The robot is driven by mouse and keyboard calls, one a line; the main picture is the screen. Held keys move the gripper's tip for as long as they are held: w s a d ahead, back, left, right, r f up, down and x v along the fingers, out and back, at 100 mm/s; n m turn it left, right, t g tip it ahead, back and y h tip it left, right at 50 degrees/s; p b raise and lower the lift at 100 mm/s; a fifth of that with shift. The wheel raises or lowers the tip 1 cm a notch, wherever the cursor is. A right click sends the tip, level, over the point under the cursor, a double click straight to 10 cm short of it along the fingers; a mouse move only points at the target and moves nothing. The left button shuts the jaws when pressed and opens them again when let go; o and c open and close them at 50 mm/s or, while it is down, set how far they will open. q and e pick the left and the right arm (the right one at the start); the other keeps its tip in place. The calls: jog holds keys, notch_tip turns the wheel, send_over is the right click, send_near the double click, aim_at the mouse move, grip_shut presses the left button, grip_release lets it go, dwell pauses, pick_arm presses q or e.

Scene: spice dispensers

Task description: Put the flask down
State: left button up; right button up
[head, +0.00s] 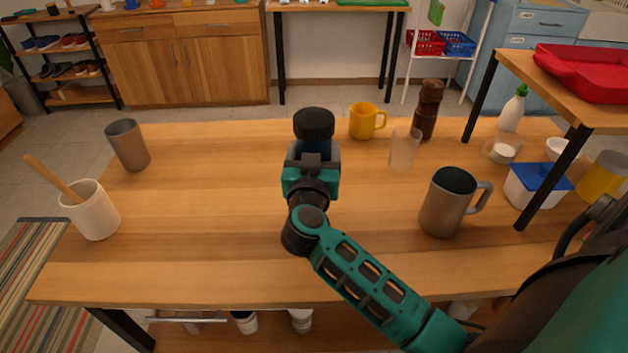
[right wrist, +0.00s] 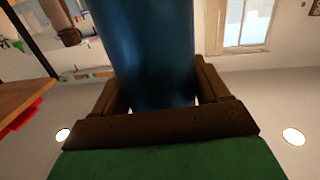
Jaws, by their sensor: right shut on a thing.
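The flask has a black cap (head: 314,124) and a dark blue body (head: 313,146), which fills the upper middle of the right wrist view (right wrist: 150,50). My right gripper (head: 312,158) is shut on the flask's body over the middle of the wooden table (head: 215,200). The gripper and forearm hide the flask's lower part in the head view. I cannot tell whether its base touches the table. In the right wrist view the brown fingers sit on either side of the blue body. My left gripper is not in view.
A yellow mug (head: 362,121), a clear glass (head: 404,149), a brown mill (head: 427,110) and a large grey mug (head: 442,205) stand right of the flask. A grey cup (head: 128,146) and a white crock (head: 95,212) stand at the left. The table between them and my gripper is clear.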

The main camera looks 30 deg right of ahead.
notch_tip(320, 180, down, 5)
jog(key=shift+b, duration=0.95)
jog(key=shift+f, duration=0.15)
jog(key=o, duration=1.1)
jog(key=shift+f, duration=0.1)
